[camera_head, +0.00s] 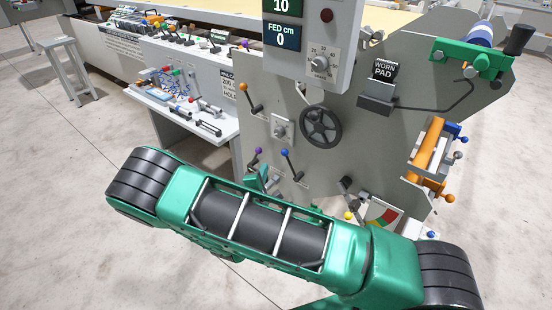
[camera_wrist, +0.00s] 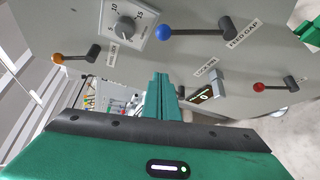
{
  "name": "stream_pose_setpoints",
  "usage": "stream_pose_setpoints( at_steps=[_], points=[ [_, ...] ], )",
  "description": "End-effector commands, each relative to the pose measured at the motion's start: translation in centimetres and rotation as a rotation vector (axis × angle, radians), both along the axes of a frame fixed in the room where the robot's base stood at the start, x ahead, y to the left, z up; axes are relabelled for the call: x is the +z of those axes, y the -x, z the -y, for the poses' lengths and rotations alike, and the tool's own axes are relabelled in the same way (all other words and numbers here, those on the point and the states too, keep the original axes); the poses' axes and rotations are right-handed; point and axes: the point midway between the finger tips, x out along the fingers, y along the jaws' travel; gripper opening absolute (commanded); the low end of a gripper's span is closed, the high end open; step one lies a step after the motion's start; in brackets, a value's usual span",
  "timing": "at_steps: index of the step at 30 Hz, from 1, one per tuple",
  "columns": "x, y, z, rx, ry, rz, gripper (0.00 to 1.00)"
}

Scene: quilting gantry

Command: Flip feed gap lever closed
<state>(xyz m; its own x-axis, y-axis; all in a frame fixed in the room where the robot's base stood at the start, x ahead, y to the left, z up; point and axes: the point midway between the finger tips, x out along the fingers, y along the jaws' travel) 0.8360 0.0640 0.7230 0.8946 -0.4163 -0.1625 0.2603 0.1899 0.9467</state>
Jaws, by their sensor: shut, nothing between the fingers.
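The feed gap lever shows in the wrist view as a blue knob (camera_wrist: 164,32) on a dark rod that runs right to a dark hub (camera_wrist: 228,33). A "FEED GAP" label sits beside the hub. In the head view a blue-knobbed lever (camera_head: 286,153) stands on the lower grey panel, its rod slanting down and right. My gripper (camera_wrist: 162,85) has its green fingers together, with nothing between them. In the wrist view its tips lie below the blue-knobbed lever and appear apart from it. In the head view my arm partly hides my gripper (camera_head: 262,180), left of that lever.
The head view shows a handwheel (camera_head: 320,127), a purple-knobbed lever (camera_head: 258,151) and a side shelf (camera_head: 205,128). Open floor lies left.

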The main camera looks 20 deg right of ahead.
Motion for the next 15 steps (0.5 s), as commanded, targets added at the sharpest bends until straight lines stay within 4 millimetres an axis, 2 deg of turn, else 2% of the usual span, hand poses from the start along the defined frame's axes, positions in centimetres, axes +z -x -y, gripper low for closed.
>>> stream_pose_setpoints(
  at_steps=[5, 15],
  points=[
    [-0.1, -0.8, 0.2, 0.001, -0.002, 0.001, 0.0],
    [-1.0, -5.7, 2.6, -0.001, -0.002, 0.001, 0.0]
  ],
)
